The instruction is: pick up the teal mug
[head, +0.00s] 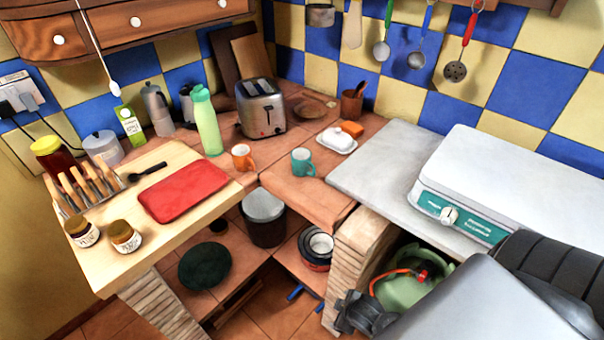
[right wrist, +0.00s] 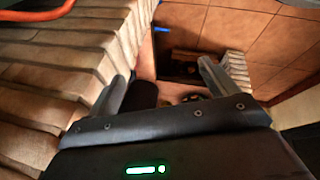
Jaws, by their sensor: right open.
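The teal mug (head: 302,161) stands upright on the tiled corner counter in the head view, behind the counter's front edge. An orange mug (head: 243,157) stands to its left. My right gripper (right wrist: 160,85) is open with nothing between its fingers in the right wrist view. It points down past brickwork toward the floor. In the head view my right gripper (head: 362,313) is low at the bottom, beside the brick pillar, well below and in front of the teal mug. The mug is not in the right wrist view. My left gripper is not in view.
A white butter dish (head: 337,140) and a toaster (head: 261,107) are behind the mug. A green gas bottle (head: 415,290) is below the countertop.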

